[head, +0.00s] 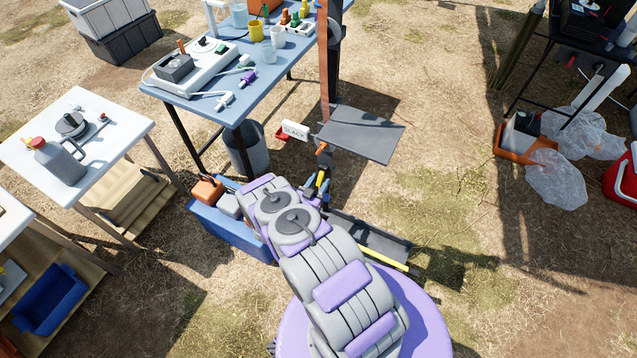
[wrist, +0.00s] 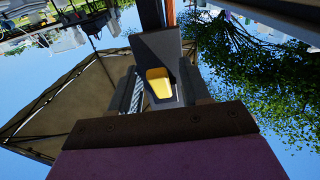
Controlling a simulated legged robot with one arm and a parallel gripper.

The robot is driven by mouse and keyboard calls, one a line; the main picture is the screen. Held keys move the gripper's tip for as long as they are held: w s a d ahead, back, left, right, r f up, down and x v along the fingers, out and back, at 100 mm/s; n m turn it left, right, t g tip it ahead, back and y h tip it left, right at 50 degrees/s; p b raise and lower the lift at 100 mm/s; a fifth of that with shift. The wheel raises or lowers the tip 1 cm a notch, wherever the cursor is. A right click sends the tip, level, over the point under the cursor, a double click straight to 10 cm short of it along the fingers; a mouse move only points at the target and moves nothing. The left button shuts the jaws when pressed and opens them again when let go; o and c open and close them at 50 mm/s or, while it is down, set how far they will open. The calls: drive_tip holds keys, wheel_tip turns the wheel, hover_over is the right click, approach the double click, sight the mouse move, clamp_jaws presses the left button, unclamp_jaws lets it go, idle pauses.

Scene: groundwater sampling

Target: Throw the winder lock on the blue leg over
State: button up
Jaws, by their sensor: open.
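My gripper (head: 321,180) is at the foot of a brown-orange post (head: 328,70), partly hidden by my arm. Small blue and yellow parts show beside its tip; I cannot tell which is the blue leg or its winder lock. In the wrist view the jaws (wrist: 160,88) are apart. A yellow block (wrist: 158,84) on a dark grey piece shows between them, and contact cannot be told. Above the gripper, a white tag (head: 295,130) with lettering like "SLACK" and a red piece (head: 282,135) stick out left of the post.
A grey plate (head: 362,134) juts right of the post. A blue bench (head: 190,103) with instruments and cups stands behind left. A blue crate (head: 232,225) is left of my arm, and a white table (head: 110,150) is farther left.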

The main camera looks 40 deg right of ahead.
clamp_jaws()
idle(0.4)
